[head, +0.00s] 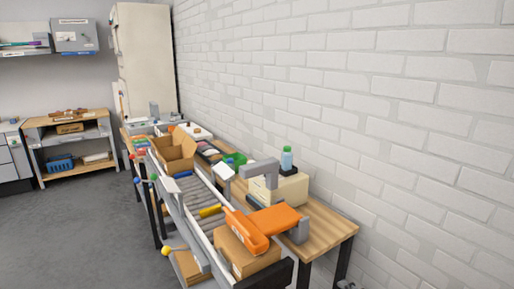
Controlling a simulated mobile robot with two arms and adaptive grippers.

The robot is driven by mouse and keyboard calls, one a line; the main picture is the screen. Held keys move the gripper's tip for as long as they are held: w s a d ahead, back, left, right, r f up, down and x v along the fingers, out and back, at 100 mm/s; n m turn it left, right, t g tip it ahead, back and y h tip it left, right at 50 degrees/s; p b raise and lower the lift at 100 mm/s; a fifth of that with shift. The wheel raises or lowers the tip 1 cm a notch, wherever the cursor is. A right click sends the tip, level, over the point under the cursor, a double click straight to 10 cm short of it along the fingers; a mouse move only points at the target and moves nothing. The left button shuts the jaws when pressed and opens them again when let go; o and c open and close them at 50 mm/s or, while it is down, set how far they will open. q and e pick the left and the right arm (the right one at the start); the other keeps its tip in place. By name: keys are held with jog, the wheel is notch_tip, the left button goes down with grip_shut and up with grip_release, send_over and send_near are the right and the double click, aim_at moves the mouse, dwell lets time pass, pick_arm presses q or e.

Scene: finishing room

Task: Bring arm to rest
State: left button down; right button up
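Neither of my grippers can be made out in the head view.
A wooden bench (328,224) runs along the white brick wall (380,110) and carries a cream box and a bottle (287,159). An open carton (175,156) sits farther back. A shelf table (66,122) stands at the left. The grey floor (75,220) at left is clear.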

jog(key=d+r+n+g+h, duration=0.1)
jog(key=d+n+h, duration=0.15)
jog(key=d, duration=0.65)
jog(key=s+d+f+n+g+h, duration=0.2)
jog(key=s+d+f+n+h, duration=0.15)
jog(key=d+f, duration=0.85)
jog(key=s+d+f+n+g+h, duration=0.1)
jog(key=s+d+f+n+h, duration=0.2)
jog(key=d+f, duration=0.95)
jog(key=s+d+f+n+g+h, duration=0.25)
jog(key=s+d+n+h, duration=0.2)
jog(key=s+d, duration=1)
jog(key=s+d+f+n+g+h, duration=0.2)
jog(key=s+d+n+g+h, duration=0.3)
jog(key=s+d, duration=1)
jog(key=s+a+f+y, duration=0.35)
jog(key=a+f, duration=0.65)
jog(key=a, duration=0.4)
jog(key=s+a+f+y, duration=0.3)
jog(key=s+a+f, duration=0.2)
jog(key=a+f, duration=0.65)
jog(key=s+a+f+m+y, duration=0.1)
jog(key=a+f+y, duration=0.1)
jog(key=a, duration=1.6)
jog(key=s+a+f+m+y, duration=0.1)
jog(key=a+f+y, duration=0.1)
jog(key=a, duration=1.6)
jog(key=shift+f+g+y, duration=0.35)
jog(key=shift+f+y, duration=0.05)
jog(key=shift+f, duration=0.45)
